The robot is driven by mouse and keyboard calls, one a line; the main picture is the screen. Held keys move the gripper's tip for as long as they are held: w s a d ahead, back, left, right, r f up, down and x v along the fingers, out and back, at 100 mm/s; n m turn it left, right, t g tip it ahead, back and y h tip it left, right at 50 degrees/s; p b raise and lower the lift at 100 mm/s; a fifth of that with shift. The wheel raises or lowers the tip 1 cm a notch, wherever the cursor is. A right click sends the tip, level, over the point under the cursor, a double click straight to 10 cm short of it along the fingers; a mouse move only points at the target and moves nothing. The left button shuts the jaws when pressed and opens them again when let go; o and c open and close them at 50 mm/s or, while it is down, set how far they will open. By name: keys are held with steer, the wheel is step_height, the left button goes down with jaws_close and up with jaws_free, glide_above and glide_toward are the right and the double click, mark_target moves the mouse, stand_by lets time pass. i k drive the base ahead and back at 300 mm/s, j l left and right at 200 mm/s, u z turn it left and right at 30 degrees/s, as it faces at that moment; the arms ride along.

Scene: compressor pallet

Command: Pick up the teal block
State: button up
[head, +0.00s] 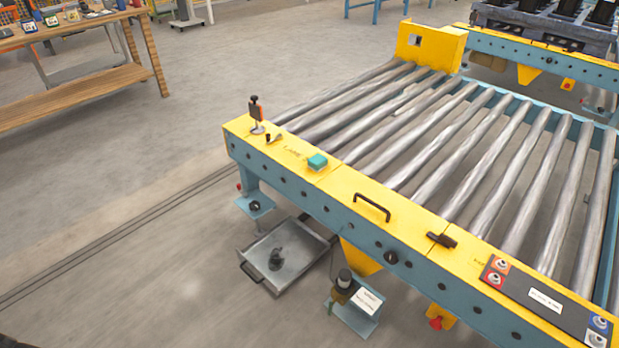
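The teal block (317,162) is a small box shape. It rests on the yellow top rail (345,186) of the roller conveyor, in the left half of the rail in the head view. Nothing touches it from above and its top and near side show clearly. My gripper is not in view.
An upright black-and-orange device (256,112) stands left of the block. A black handle (372,206) rises from the rail to its right, then a control panel (548,300). Metal rollers (440,150) lie behind. A grey tray (283,262) is on the floor. Open floor lies left.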

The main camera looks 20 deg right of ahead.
mark_target(317, 162)
steer(key=i+j+z, duration=0.1)
steer(key=z, duration=1.1)
steer(key=i+j+z, duration=0.1)
steer(key=j+z, duration=0.15)
steer(key=i+j+z, duration=0.1)
steer(key=j+z, duration=0.4)
steer(key=j, duration=0.2)
steer(key=j+z, duration=0.35)
steer(key=j, duration=0.7)
steer(key=j+z, duration=0.1)
steer(key=j, duration=1.7)
